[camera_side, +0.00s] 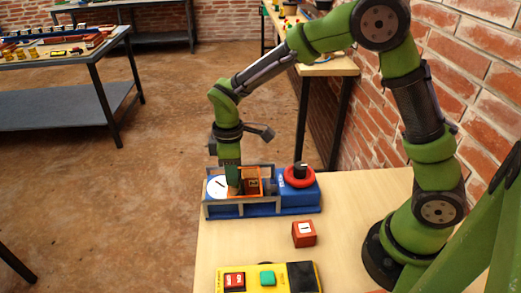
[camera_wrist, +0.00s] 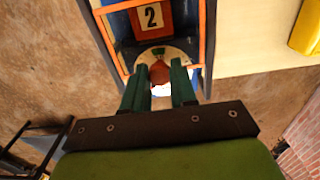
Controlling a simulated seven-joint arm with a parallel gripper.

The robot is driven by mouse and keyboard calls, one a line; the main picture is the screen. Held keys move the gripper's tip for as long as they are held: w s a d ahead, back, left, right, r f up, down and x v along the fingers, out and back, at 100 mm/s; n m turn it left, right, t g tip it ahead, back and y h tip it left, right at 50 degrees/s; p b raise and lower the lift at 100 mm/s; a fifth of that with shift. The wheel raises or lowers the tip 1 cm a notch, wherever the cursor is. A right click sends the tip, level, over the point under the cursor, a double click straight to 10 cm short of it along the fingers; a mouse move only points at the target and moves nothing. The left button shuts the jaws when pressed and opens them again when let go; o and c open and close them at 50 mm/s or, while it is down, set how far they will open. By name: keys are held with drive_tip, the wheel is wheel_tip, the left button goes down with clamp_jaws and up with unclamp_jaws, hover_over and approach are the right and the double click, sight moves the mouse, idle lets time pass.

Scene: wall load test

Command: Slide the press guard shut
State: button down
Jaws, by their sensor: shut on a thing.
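The press is a blue base (camera_side: 262,210) with a grey frame, at the back left of the table. Its guard, an orange frame (camera_side: 250,169), stands around a red block marked 2; in the wrist view orange bars (camera_wrist: 202,40) run along both sides of that block (camera_wrist: 151,18). My gripper (camera_side: 233,188) points down into the press, by the white dial (camera_side: 215,187). In the wrist view its green fingers (camera_wrist: 159,80) are closed on a reddish-brown rounded knob (camera_wrist: 159,72), apparently the guard's handle. How the knob joins the guard is hidden.
A blue box with a red ring (camera_side: 299,176) and black knob adjoins the press on the right. A red cube marked 1 (camera_side: 304,234) and a yellow button panel (camera_side: 267,278) lie nearer. The table (camera_side: 240,244) between is bare.

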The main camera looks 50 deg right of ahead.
sight(245, 182)
drive_tip(key=shift+s+d+r, duration=0.1)
drive_tip(key=shift+s+d, duration=0.95)
drive_tip(key=shift+d, duration=0.05)
drive_tip(key=c, duration=1)
unclamp_jaws()
drive_tip(key=shift+o, duration=0.2)
wheel_tip(245, 182, up, 7)
